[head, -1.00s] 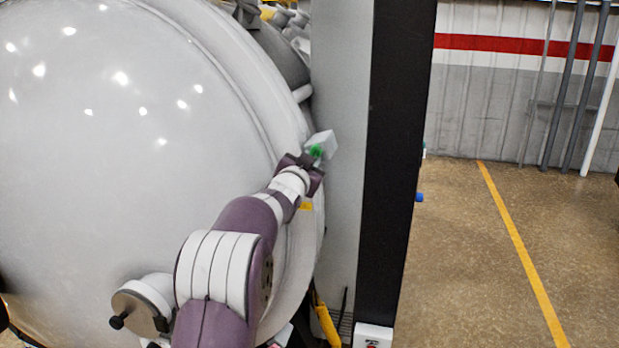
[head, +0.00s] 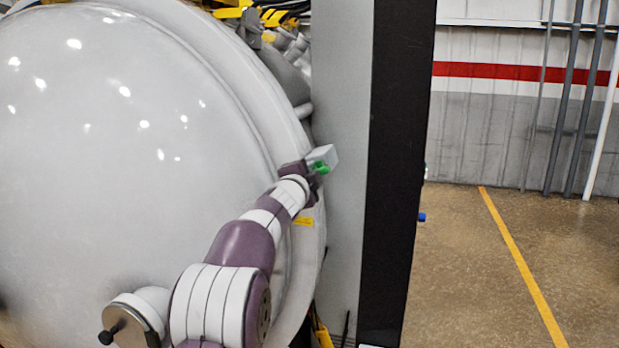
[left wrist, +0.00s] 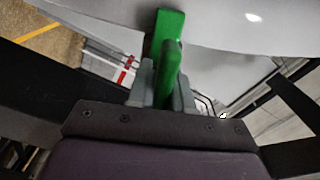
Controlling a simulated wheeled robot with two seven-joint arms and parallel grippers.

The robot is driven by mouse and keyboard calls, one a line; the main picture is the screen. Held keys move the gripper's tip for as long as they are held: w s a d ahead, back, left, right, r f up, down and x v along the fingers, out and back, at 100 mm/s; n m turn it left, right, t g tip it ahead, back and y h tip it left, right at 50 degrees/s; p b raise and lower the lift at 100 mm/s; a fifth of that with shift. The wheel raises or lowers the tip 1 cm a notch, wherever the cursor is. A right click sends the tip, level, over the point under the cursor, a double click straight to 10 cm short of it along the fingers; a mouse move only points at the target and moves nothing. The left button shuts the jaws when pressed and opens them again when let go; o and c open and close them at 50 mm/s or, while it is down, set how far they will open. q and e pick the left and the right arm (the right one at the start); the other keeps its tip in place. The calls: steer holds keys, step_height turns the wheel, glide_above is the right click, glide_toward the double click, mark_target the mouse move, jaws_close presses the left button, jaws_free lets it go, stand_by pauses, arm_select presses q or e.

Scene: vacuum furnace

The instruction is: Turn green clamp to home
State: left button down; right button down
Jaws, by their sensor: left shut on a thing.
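The green clamp (head: 321,167) sits at the right rim of the big round furnace door (head: 120,140), beside a light grey block (head: 328,154). My left gripper (head: 313,170) is at the clamp, its arm reaching up from below. In the left wrist view the green clamp (left wrist: 170,60) stands between the two grey fingers of my left gripper (left wrist: 162,88), which are shut on it. The fingers partly hide the clamp's lower part. My right gripper is not in view.
A grey panel and a tall black post (head: 395,150) stand just right of the clamp. Yellow parts and dark hoses (head: 265,15) are at the top. Open floor with a yellow line (head: 520,255) lies at the right, before a wall with a red stripe.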

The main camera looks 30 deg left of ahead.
arm_select(q)
steer(key=shift+m, duration=0.3)
stand_by(0.4)
steer(key=c, duration=1.2)
jaws_free()
steer(key=shift+o, duration=0.4)
steer(key=shift+a, duration=0.15)
steer(key=shift+w, duration=0.1)
steer(key=shift+s+f+b, duration=0.1)
steer(key=shift+s+b, duration=0.25)
steer(key=shift+b, duration=0.05)
steer(key=b+v, duration=0.3)
steer(key=v, duration=0.9)
